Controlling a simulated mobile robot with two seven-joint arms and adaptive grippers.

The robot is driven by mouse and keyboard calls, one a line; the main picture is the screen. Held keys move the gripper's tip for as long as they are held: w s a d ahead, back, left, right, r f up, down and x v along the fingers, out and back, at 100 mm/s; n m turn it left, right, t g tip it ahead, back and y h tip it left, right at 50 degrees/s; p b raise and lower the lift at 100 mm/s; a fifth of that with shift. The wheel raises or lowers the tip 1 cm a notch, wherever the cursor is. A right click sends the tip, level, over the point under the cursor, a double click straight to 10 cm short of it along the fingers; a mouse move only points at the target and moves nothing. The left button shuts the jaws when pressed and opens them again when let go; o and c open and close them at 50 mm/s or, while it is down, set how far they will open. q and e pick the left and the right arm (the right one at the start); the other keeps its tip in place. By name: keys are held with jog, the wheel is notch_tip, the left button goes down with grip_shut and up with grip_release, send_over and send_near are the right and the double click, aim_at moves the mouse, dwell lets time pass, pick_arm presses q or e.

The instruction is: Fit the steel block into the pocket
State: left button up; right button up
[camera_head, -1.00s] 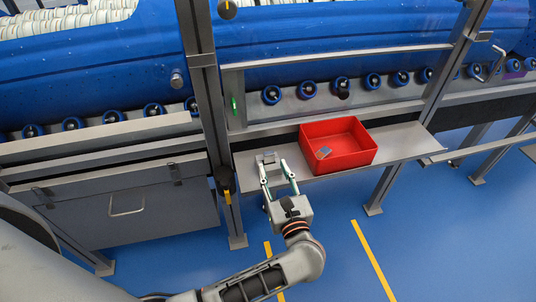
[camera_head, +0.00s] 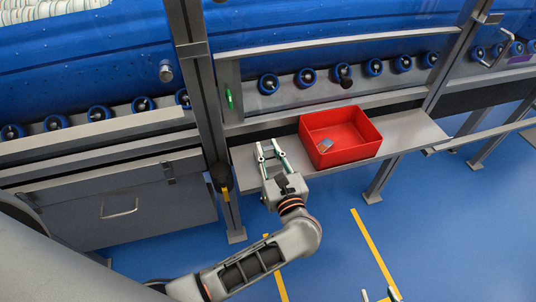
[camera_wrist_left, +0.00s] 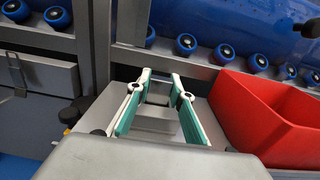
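A small grey block-like piece (camera_wrist_left: 158,93) lies between the fingertips of my left gripper (camera_head: 267,147), over the left end of the grey shelf. It also shows in the left wrist view, where the fingers (camera_wrist_left: 161,78) stand apart on either side of it. I cannot tell whether they touch it, or whether it is the steel block or a fixture. A small grey piece (camera_head: 325,145) lies in the red bin (camera_head: 360,144). No pocket can be made out clearly. Two pale tips of my right gripper (camera_head: 379,295) show apart at the bottom edge, with nothing visible between them.
The red bin stands on the shelf (camera_head: 408,132) just right of my left gripper, and shows in the left wrist view (camera_wrist_left: 242,103). A steel post (camera_head: 207,110) rises close left. Blue rollers and a rail run behind. Blue floor (camera_head: 335,235) is open in front.

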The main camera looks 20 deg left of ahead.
aim_at(268, 147)
pick_arm(q)
jog(key=shift+r, duration=0.1)
jog(key=shift+r+p, duration=0.9)
jog(key=shift+r, duration=1.05)
pick_arm(e)
jog(key=shift+w+r, duration=0.35)
jog(key=shift+r, duration=0.4)
jog(key=shift+w+r, duration=0.35)
jog(key=shift+r, duration=0.35)
